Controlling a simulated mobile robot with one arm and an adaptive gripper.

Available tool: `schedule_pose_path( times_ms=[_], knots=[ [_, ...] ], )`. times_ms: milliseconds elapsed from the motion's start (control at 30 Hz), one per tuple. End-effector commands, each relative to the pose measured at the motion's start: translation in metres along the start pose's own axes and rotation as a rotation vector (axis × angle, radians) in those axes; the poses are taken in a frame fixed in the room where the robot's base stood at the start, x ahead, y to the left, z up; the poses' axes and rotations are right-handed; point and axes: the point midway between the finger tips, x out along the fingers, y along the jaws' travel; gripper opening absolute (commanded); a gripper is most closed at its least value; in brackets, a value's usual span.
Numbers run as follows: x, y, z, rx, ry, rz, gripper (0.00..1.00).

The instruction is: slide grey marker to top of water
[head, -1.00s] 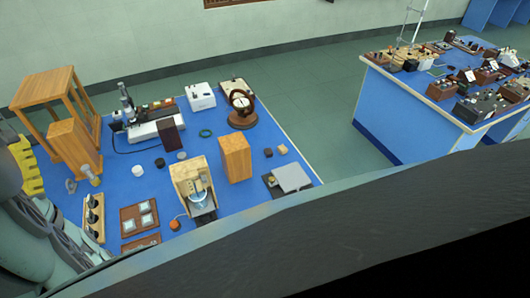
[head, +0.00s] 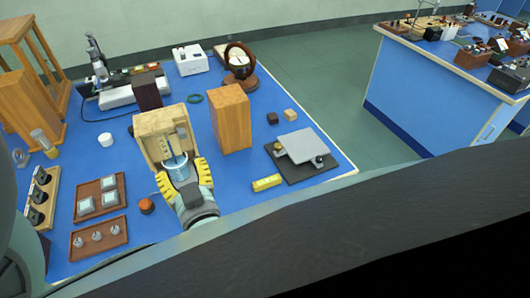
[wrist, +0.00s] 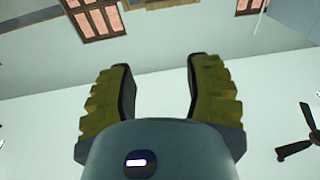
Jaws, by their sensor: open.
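A light wooden stand (head: 152,124) is on the blue bench in the head view. A glass vessel of bluish water (head: 177,168) sits at its front. A small grey upright piece (head: 181,134) shows on the stand above the water; I cannot tell if it is the grey marker. My gripper (head: 184,172) has its yellow ribbed fingers spread, one to each side of the vessel in the picture. I cannot tell whether they touch it. In the wrist view my gripper (wrist: 160,75) has nothing between its fingers, with only wall and ceiling behind.
A tall wooden block (head: 231,118) stands to the right of the stand. A dark brown block (head: 147,92) is behind it. An orange-brown knob (head: 146,206) and trays (head: 98,238) lie to the left. A yellow block (head: 267,183) and a grey plate (head: 300,145) are on the right.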

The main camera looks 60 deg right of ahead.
Motion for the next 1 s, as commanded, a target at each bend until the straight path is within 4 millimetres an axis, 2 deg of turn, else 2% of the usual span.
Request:
schedule_pose_path(
  times_ms=[33, 100, 267, 733, 1000],
  knots=[
    [-0.007, 0.009, 0.021, 0.000, -0.031, 0.033, 0.50],
    [-0.013, 0.016, 0.030, 0.005, -0.060, 0.058, 0.50],
    [-0.010, 0.022, 0.034, 0.007, -0.081, 0.076, 0.50],
    [0.067, 0.025, 0.036, 0.010, -0.077, 0.070, 0.50],
    [0.103, 0.029, 0.040, 0.008, -0.080, 0.074, 0.50]
  ],
)
